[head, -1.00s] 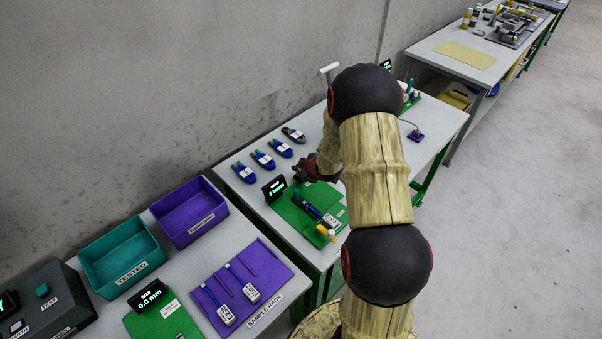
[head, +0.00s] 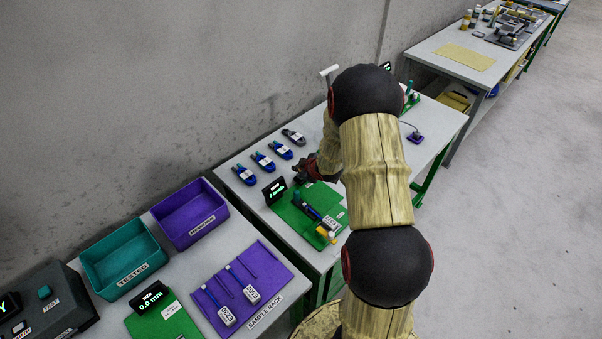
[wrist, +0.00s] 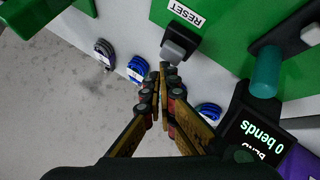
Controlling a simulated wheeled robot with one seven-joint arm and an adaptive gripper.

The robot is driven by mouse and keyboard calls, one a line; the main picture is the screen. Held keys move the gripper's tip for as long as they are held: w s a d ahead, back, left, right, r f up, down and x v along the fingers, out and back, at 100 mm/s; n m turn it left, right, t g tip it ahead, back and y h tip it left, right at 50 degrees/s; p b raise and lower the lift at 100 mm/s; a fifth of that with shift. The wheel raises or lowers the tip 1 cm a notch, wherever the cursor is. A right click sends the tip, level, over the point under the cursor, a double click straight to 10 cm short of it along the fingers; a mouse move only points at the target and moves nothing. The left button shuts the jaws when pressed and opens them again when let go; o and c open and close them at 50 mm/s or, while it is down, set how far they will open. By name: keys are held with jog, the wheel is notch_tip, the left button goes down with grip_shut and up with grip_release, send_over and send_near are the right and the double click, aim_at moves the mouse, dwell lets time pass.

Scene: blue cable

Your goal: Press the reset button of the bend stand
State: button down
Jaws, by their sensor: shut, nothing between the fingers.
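The bend stand is a green base plate (head: 288,211) on the middle table, with a dark display (head: 274,190) at its left. The grey reset button (wrist: 180,40) sits beside a white RESET label (wrist: 186,13) on the green plate. My gripper (wrist: 167,66) is shut and empty, its fingertips right at the button's near edge in that view. I cannot tell whether they touch it. In the head view my gripper (head: 301,176) is over the stand's far edge, and the button is hidden.
A teal post (wrist: 266,72) stands on the plate near the display. Several blue cable coils (head: 265,161) lie in a row behind the stand. A purple sample rack (head: 262,272) and teal and purple bins (head: 123,262) are on the nearer table.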

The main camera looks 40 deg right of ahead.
jog(key=shift+r, duration=0.25)
jog(key=shift+r+p, duration=2.1)
jog(key=shift+r, duration=0.35)
